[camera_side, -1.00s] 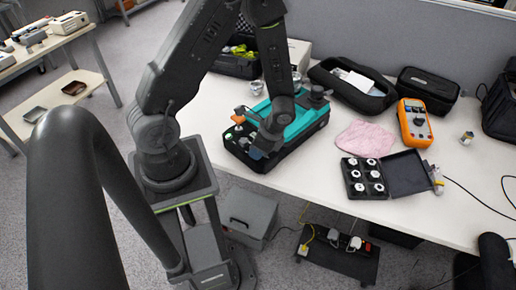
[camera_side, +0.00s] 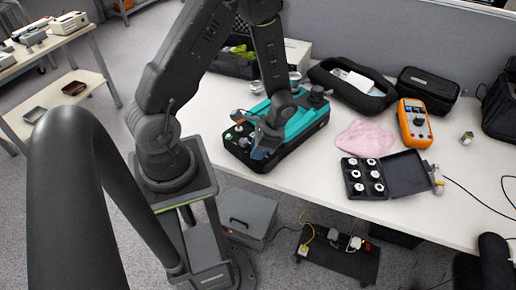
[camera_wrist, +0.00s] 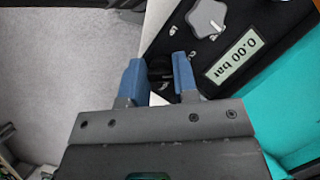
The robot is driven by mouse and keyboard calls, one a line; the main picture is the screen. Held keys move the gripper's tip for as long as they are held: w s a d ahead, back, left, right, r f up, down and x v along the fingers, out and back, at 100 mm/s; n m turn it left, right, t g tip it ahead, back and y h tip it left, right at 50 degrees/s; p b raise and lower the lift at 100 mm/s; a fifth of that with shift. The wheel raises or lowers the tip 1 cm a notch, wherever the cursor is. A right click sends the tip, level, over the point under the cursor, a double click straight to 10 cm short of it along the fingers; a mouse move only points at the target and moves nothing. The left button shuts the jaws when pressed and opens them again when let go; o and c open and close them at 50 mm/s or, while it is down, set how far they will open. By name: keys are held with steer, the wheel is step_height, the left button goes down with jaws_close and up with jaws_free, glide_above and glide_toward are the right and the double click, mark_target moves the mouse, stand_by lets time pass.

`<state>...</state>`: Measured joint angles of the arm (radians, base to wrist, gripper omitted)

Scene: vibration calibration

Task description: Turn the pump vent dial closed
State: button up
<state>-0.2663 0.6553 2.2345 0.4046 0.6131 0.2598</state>
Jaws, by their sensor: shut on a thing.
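The pump (camera_side: 300,121) is a black and teal case near the table's left front edge. In the wrist view its black panel (camera_wrist: 245,22) carries a small black vent dial (camera_wrist: 159,70), a grey lobed knob (camera_wrist: 207,17) and a display (camera_wrist: 237,53) reading 0.00 bar. My gripper (camera_wrist: 158,75) has its blue fingers on either side of the black dial and is shut on it. In the side view my gripper (camera_side: 262,147) is low over the pump's near end, and the dial there is hidden.
To the right are a pink cloth (camera_side: 364,138), an open case of white-topped fittings (camera_side: 408,172) and an orange meter (camera_side: 414,124). Dark bags (camera_side: 352,84) stand at the back. The table's front edge (camera_side: 300,185) is close to the pump.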

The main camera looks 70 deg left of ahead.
steer(key=o, duration=0.6)
steer(key=v, duration=1.4)
steer(key=s+d+r+n+t, duration=0.1)
steer(key=s+d+r+t, duration=0.2)
steer(key=r, duration=0.2)
steer(key=s+d+r+n+t+h, duration=0.1)
steer(key=s+d+r+t, duration=0.2)
steer(key=r, duration=0.3)
steer(key=s+d+r+n+t, duration=0.2)
steer(key=s+d+r+t, duration=0.1)
steer(key=r, duration=0.3)
steer(key=shift+s+r+t+h, duration=0.1)
steer(key=shift+r+t+h, duration=0.05)
steer(key=shift+t+h, duration=0.2)
